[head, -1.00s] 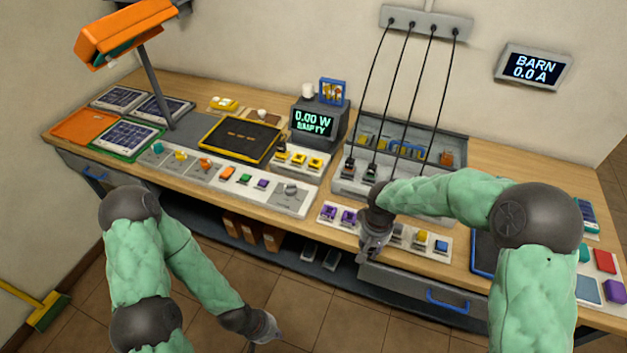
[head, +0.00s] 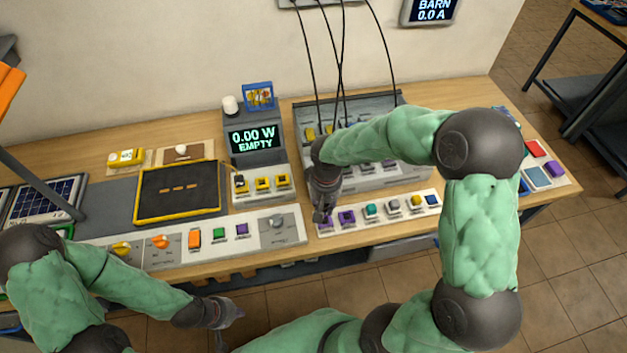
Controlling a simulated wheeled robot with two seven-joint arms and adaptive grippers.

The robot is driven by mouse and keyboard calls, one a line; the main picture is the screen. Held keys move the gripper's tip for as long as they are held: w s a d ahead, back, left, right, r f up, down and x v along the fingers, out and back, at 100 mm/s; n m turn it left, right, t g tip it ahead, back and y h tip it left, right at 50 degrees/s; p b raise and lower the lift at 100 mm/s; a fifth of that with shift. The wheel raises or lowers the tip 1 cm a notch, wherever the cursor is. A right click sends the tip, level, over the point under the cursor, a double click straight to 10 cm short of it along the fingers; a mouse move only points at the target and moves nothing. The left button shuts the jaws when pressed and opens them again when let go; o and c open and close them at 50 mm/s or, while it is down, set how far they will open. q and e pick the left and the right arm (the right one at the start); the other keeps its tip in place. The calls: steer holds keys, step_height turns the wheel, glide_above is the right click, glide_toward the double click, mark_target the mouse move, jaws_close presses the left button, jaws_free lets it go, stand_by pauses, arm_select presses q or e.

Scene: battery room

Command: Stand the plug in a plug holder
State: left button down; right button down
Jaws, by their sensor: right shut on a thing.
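My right gripper (head: 321,214) is shut, pointing down at the left end of a pale strip (head: 400,212) of coloured sockets along the bench front. The plug in it is mostly hidden by the fingers and too small to make out. Purple sockets (head: 347,217) are right beside the fingertips; I cannot tell whether the plug touches the strip. Black cables (head: 308,60) hang from the wall bracket; some run down behind my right wrist, and their lower ends are hidden. My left gripper (head: 230,325) is open and empty, low in front of the bench.
A grey rack (head: 300,115) stands behind my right arm. The meter box (head: 252,140) reading "EMPTY" is left of it, with yellow sockets (head: 263,183) in front. A control strip (head: 130,262) runs along the front left. A black yellow-edged tray (head: 150,215) lies behind that strip.

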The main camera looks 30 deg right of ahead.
mark_target(326, 211)
steer(key=shift+d, duration=0.25)
steer(key=shift+s+a+f+b, duration=0.1)
steer(key=shift+s+f+b, duration=0.15)
steer(key=shift+f+b, duration=0.25)
step_height(326, 211, down, 2)
steer(key=shift+w+f+b, duration=0.15)
steer(key=shift+f+b, duration=0.05)
steer(key=shift+b, duration=0.7)
steer(key=shift+f+b, duration=0.75)
steer(key=shift+f, duration=0.3)
steer(key=shift+f+b, duration=0.6)
steer(key=shift+b, duration=0.05)
steer(key=c, duration=1.3)
jaws_free()
